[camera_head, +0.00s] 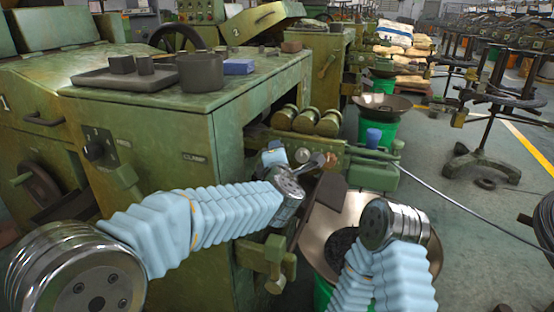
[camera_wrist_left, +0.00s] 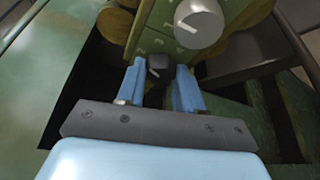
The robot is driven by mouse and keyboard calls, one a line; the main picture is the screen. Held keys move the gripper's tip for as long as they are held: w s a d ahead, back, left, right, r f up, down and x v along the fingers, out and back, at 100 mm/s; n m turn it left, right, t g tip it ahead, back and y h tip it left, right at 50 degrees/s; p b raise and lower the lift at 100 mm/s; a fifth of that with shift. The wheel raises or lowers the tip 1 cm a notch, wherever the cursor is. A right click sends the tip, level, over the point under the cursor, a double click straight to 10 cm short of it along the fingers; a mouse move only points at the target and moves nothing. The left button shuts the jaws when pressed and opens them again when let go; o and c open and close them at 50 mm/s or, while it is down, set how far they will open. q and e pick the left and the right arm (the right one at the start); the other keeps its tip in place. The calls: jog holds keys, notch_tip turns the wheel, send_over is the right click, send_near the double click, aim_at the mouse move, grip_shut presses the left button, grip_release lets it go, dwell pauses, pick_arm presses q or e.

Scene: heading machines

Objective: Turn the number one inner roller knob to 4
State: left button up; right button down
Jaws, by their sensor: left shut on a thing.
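My left gripper (camera_head: 275,158) reaches the front of the green machine beside the rollers. In the left wrist view, its two blue fingers (camera_wrist_left: 158,86) stand on either side of a small black knob (camera_wrist_left: 158,64) and are shut on it. A larger pale grey round knob (camera_wrist_left: 200,22) with a pointer line sits just beyond on the same green panel (camera_wrist_left: 156,42). In the head view my left wrist hides most of the knobs.
Brass-coloured rollers (camera_head: 308,121) lie just behind my left gripper. A large metal bowl (camera_head: 330,225) stands below and between my arms. The machine top (camera_head: 225,102) holds a tray, a pot and a blue block. Open floor (camera_head: 470,235) lies to the right.

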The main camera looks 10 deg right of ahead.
pick_arm(q)
jog(key=shift+f+m, duration=0.1)
jog(key=shift+m, duration=0.4)
jog(key=o, duration=1)
jog(key=v, duration=0.4)
jog(key=b+v, duration=0.1)
jog(key=v, duration=0.4)
jog(key=b+v, duration=0.1)
jog(key=v, duration=0.4)
jog(key=shift+f, duration=0.3)
